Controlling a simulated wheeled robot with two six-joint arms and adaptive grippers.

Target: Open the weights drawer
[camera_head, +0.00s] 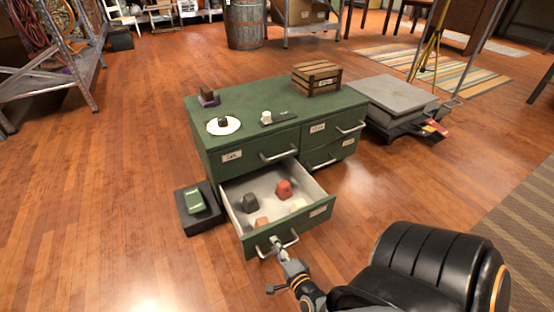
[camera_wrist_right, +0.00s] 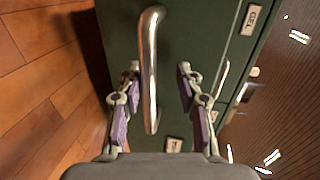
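The green drawer cabinet (camera_head: 228,133) stands on the wood floor. Its lower left drawer (camera_head: 318,213) is pulled far out, and several dark and reddish weights, including a red one (camera_head: 284,190) and a dark one (camera_head: 250,203), lie on its pale bottom. My right gripper (camera_head: 277,243) is at the metal handle (camera_head: 292,238) on this drawer's front. In the right wrist view, the handle (camera_wrist_right: 151,60) lies between the two spread fingers (camera_wrist_right: 158,88), with gaps visible beside it. My left gripper is not in view.
The cabinet top holds a wooden crate (camera_head: 317,78), a white plate (camera_head: 223,126) and small items. A platform scale (camera_head: 393,95) stands to the right. A dark box with a green object (camera_head: 196,201) is left of the open drawer.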

